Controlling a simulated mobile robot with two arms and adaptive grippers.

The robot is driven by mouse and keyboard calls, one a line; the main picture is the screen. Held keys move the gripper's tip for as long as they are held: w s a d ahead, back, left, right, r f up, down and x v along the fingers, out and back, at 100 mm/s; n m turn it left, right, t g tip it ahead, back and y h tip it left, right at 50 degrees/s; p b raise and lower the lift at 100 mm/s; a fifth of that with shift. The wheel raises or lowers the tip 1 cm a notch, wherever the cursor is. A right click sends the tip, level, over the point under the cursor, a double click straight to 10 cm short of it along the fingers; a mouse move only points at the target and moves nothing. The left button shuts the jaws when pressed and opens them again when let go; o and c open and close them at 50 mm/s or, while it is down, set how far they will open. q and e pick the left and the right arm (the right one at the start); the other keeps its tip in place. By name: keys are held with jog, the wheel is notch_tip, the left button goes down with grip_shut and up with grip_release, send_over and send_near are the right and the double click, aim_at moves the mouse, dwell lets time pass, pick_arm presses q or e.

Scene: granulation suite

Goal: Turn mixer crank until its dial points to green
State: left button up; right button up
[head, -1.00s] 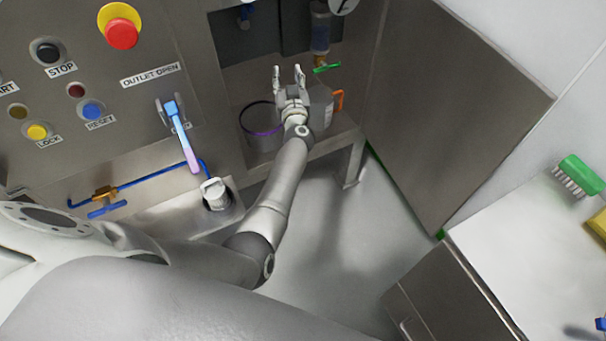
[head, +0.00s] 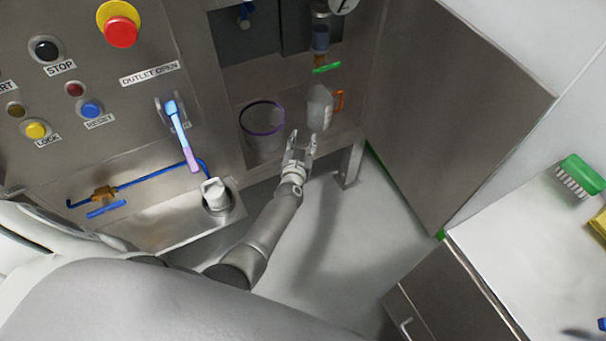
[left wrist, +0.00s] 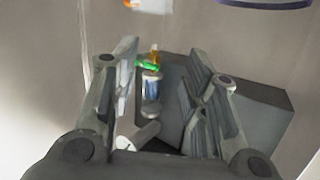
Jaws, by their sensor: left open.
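My left gripper (head: 303,142) is open and empty in front of the steel shelf, apart from the things on it. Its two spread fingers also show in the left wrist view (left wrist: 165,65). I cannot make out a mixer crank or a dial with a green mark for certain. A white round dial face with a dark needle (head: 343,4) is cut off by the top edge of the head view. A lever with a blue and pink handle (head: 180,135) is on the panel below the "OUTLET OPEN" label. My right gripper is not in view.
A purple-rimmed bucket (head: 262,133) and a jug with an orange handle (head: 320,108) stand on the shelf. A green valve handle (head: 326,68) is above the jug. A steel door panel (head: 455,95) and a counter with a green brush (head: 580,174) are at right.

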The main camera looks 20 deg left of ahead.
pick_arm(q)
jog(key=s+d+f+m+g+h, duration=0.1)
jog(key=s+d+f+h, duration=0.1)
jog(key=s+f, duration=0.3)
notch_tip(320, 180, down, 3)
jog(key=shift+s+d+f+g, duration=0.1)
jog(key=shift+s+d+g, duration=0.1)
jog(key=shift+d+g, duration=0.15)
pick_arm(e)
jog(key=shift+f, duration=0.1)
